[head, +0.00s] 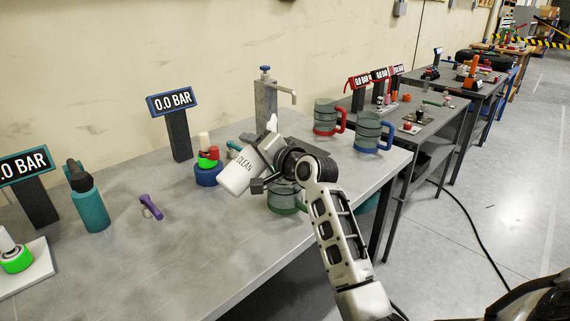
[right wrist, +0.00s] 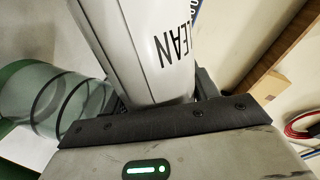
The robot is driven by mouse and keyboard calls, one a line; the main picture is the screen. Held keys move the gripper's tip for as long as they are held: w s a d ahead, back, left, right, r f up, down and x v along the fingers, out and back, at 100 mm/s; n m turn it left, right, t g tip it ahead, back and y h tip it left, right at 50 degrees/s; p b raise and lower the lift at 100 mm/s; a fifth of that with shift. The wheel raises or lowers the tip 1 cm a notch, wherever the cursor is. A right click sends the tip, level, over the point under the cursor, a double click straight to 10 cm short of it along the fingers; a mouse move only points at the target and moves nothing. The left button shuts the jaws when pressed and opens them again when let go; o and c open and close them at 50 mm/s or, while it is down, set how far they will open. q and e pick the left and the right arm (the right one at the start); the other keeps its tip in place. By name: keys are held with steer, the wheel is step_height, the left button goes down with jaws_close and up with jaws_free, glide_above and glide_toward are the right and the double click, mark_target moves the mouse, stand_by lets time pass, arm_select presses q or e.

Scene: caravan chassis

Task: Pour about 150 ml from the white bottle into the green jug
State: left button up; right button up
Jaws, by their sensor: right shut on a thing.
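The white bottle (head: 240,177), marked CLEAN, is tilted in the head view, its wide end low at the left and a pale tip up at the right. My right gripper (head: 260,168) is shut on it above the table. The bottle (right wrist: 140,50) also fills the upper middle of the right wrist view. The green jug (head: 287,209) stands on the table below and behind my right gripper and arm, which hide much of it. Its clear wall (right wrist: 45,98) shows at the left of the right wrist view. Liquid levels cannot be told. My left gripper is not in view.
A red-handled jug (head: 326,118) and a blue-handled jug (head: 369,132) stand to the right. A pump dispenser (head: 265,103) stands behind. A teal bottle (head: 87,200) and a purple clamp (head: 150,206) are at the left. The table's front left is clear.

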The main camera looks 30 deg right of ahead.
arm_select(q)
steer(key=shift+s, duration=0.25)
arm_select(e)
steer(key=shift+r+m, duration=0.45)
steer(key=shift+m, duration=0.25)
stand_by(0.3)
arm_select(q)
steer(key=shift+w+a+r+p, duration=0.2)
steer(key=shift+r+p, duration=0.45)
steer(key=shift+p, duration=0.7)
arm_select(e)
steer(key=shift+w+d+r+m+y, duration=0.1)
steer(key=shift+d+r+m+y, duration=0.3)
steer(key=shift+d+m, duration=0.15)
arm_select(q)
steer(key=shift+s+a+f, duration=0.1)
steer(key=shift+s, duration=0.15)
arm_select(e)
steer(key=shift+f+m, duration=0.15)
steer(key=shift+m, duration=0.2)
arm_select(q)
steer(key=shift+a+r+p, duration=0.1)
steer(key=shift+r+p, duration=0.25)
steer(key=shift+p, duration=0.5)
arm_select(e)
steer(key=shift+f+m, duration=0.3)
steer(key=shift+m, duration=0.3)
stand_by(1.1)
